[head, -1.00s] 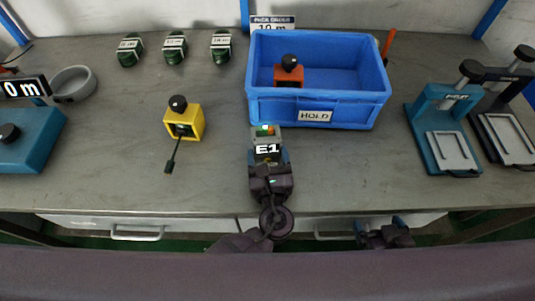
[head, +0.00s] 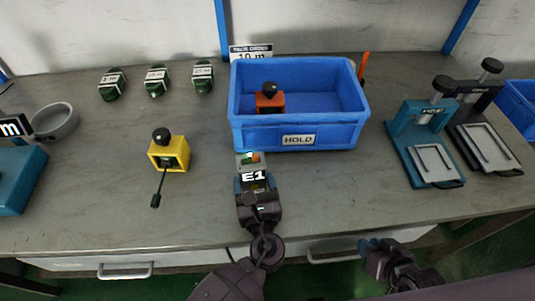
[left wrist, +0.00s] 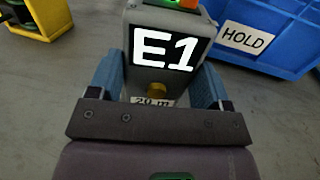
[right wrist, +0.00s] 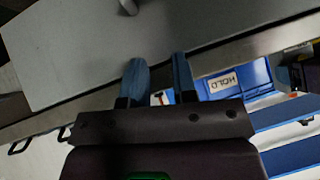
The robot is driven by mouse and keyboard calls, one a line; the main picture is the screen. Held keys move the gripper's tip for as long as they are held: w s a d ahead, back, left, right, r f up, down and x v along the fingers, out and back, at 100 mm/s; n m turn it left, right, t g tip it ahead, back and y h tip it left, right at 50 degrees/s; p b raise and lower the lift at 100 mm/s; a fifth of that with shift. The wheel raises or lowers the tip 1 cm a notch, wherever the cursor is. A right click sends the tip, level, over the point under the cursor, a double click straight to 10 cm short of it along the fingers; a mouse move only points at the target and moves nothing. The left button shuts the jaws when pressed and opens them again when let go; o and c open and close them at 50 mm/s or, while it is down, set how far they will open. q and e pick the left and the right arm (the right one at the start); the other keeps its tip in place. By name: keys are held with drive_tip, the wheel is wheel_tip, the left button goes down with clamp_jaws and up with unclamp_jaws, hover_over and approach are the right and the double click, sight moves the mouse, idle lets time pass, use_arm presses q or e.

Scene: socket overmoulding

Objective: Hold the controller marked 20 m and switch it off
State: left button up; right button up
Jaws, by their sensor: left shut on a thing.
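The controller (head: 251,168) is a small grey box with a white "E1" on a black display and a green and orange-red part at its top. A label reading "20 m" (left wrist: 153,102) shows low on it in the left wrist view. My left gripper (head: 256,187) is shut around its sides, in front of the blue bin; its two blue fingers press it from left and right in the left wrist view (left wrist: 160,88). My right gripper (head: 371,246) is empty at the bench's front edge, its fingers apart in the right wrist view (right wrist: 158,82).
A blue bin (head: 298,139) labelled HOLD contains an orange box (head: 269,102). A yellow box (head: 169,153) with a black knob and cable stands left. Green labelled parts (head: 157,82) line the back. Two presses (head: 430,150) stand right. Bench in front of the presses is clear.

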drive_tip(key=shift+w+a+r+m+g+y, duration=0.15)
drive_tip(key=shift+a+m+g+y, duration=0.15)
drive_tip(key=shift+g+y, duration=0.15)
drive_tip(key=shift+w+a+r+m+g+y, duration=0.1)
drive_tip(key=shift+a+r+m+g+y, duration=0.15)
drive_tip(key=shift+g+y, duration=0.2)
clamp_jaws()
drive_tip(key=a+r+g+y, duration=0.4)
drive_tip(key=r+g+y, duration=0.1)
drive_tip(key=g, duration=0.1)
drive_tip(key=w+r+y, duration=0.1)
drive_tip(key=w, duration=0.2)
drive_tip(key=w+a+r+g, duration=0.1)
drive_tip(key=w+r, duration=0.1)
drive_tip(key=w, duration=0.2)
drive_tip(key=w+r+n+y, duration=0.1)
drive_tip(key=w, duration=0.2)
drive_tip(key=shift+w+a+r+y, duration=0.15)
drive_tip(key=shift+w+r+y, duration=0.05)
drive_tip(key=shift+w+y, duration=0.1)
drive_tip(key=w+a+r+n+g+y, duration=0.2)
drive_tip(key=w+r+y, duration=0.1)
drive_tip(key=w+r, duration=0.4)
drive_tip(key=w, duration=0.2)
drive_tip(key=shift+w+a+r, duration=0.15)
drive_tip(key=shift+w+r, duration=0.2)
drive_tip(key=shift+r, duration=0.05)
